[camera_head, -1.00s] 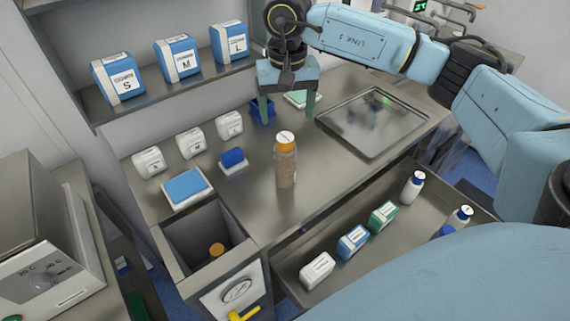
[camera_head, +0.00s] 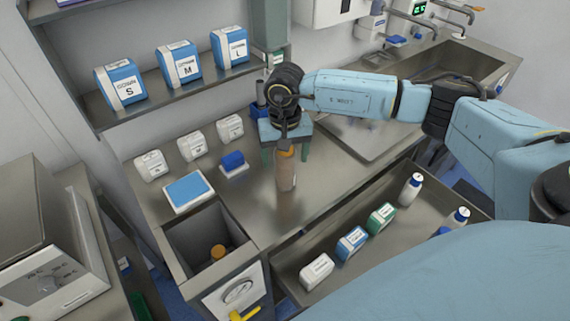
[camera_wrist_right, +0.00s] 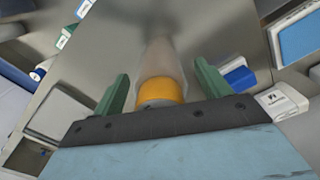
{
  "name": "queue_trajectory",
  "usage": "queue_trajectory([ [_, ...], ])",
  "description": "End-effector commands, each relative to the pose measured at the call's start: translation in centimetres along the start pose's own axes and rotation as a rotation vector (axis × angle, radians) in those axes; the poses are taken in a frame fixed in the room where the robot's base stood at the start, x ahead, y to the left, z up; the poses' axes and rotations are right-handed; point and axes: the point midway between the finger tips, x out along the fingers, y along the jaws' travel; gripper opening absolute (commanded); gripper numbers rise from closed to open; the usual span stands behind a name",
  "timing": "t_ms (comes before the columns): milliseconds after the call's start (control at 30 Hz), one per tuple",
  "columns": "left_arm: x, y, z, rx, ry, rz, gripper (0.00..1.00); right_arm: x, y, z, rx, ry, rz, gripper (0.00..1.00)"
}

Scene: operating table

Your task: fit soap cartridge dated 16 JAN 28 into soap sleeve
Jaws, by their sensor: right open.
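My right gripper (camera_head: 284,154) is open above the worktop, its green fingers on either side of a tall clear bottle with an orange cap (camera_head: 286,178). In the right wrist view the orange cap (camera_wrist_right: 160,90) sits between the fingers (camera_wrist_right: 161,70), close to the palm, with a gap on each side. No date is legible, so I cannot tell which thing is the soap cartridge, nor pick out the sleeve. My left gripper is out of view.
The drawer (camera_head: 290,262) also holds white, blue and green boxes. An open bin (camera_head: 208,232) is at front left. A sink (camera_head: 450,65) lies back right.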

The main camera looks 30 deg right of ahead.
Motion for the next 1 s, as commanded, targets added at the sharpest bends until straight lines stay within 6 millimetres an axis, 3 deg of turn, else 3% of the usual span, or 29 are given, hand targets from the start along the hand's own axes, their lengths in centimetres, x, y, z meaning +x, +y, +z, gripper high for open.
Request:
queue_trajectory([
  [133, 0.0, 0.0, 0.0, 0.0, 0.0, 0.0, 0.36, 0.0, 0.0, 0.0, 0.0, 0.0, 0.0, 0.73],
  [600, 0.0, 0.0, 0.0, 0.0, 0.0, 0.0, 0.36, -0.1, 0.0, -0.1, 0.0, 0.001, -0.002, 0.13],
  [833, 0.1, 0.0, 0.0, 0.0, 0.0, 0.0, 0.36, -0.5, -0.1, -0.1, 0.0, 0.002, -0.003, 0.12],
  [1000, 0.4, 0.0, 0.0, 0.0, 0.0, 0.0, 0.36, -3.0, -0.1, -0.2, 0.0, 0.006, -0.005, 0.12],
])
